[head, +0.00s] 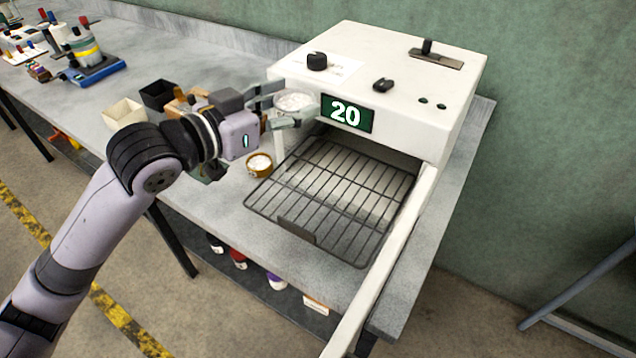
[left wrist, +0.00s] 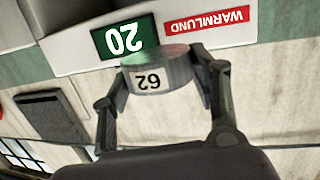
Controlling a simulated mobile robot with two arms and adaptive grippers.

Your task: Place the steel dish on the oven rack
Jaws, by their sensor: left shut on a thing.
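My right gripper is not in view.
A brown dish with white contents (head: 259,165) stands on the bench left of the rack. A black box (head: 158,95) and a cream box (head: 125,113) stand further left. The open oven door (head: 385,275) stands along the rack's right side.

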